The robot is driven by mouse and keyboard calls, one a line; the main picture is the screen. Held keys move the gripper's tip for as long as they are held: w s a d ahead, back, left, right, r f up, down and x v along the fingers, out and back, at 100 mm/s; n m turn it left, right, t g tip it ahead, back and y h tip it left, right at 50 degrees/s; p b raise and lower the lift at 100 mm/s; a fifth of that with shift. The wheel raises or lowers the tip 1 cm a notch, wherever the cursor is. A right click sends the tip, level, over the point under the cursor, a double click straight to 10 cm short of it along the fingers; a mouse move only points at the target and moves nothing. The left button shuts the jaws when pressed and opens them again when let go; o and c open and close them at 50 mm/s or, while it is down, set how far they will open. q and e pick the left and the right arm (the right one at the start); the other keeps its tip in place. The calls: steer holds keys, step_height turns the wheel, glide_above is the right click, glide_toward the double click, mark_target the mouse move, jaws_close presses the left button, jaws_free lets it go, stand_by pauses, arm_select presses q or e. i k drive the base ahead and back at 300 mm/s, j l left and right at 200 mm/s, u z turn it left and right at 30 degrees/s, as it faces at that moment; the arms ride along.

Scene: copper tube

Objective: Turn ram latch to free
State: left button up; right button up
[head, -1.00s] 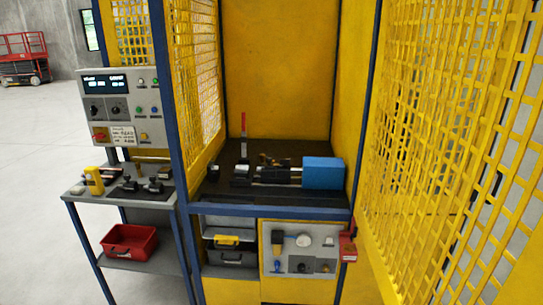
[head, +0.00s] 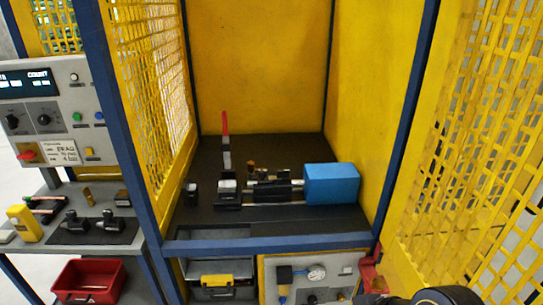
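The press fixture sits on the dark bench inside the yellow cage. It has a blue block (head: 331,184) at its right end, a dark ram and rods (head: 273,188) in the middle, and a grey-topped block (head: 228,190) at the left. A small brass-coloured piece (head: 251,167) stands behind the ram. An upright lever with a red handle (head: 225,123) stands behind the left block. I cannot tell which part is the ram latch or how it is turned. A dark rounded part of my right arm shows at the bottom right; neither gripper is visible.
A blue frame bar (head: 260,241) crosses the cage front, with a gauge panel (head: 310,277) below. Yellow mesh (head: 465,150) stands at the right. A control box (head: 45,110), side table and red bin (head: 88,281) are at the left. The cage front is open.

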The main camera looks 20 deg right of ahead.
mark_target(282, 175)
steer(key=i, duration=1.15)
